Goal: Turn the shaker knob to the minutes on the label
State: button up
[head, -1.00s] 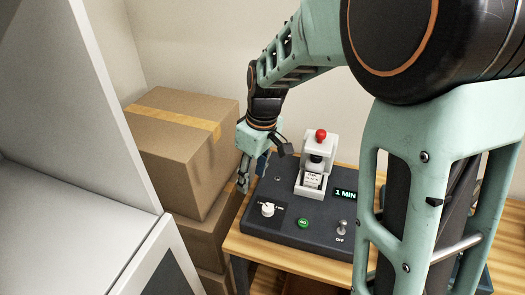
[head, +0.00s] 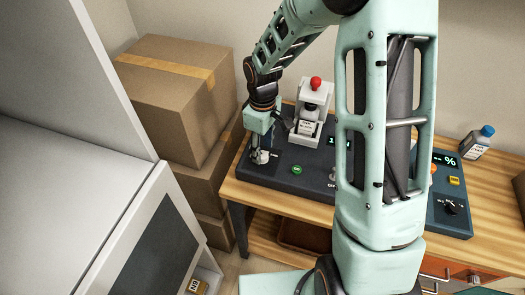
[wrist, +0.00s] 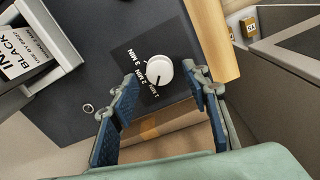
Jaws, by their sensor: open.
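The white round shaker knob (wrist: 160,71) sits on a dark panel with printed marks for 1, 2 and 3 MIN on its left. Its dark pointer line faces down, towards the 1 MIN mark. My gripper (wrist: 163,77) is open, with one blue-padded finger on each side of the knob; I cannot tell whether either touches it. In the head view my gripper (head: 261,153) points down over the panel's left end. The display (head: 335,141) is partly hidden by my arm.
The shaker (head: 312,110) with its red top stands behind the knob. A green button (head: 297,170) and a switch (head: 333,176) are to the right. Cardboard boxes (head: 180,95) stand close on the left. A second panel (head: 455,215) and a bottle (head: 477,143) are at right.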

jog(key=shift+f, duration=1.05)
jog(key=c, duration=1.2)
jog(key=shift+o, duration=0.2)
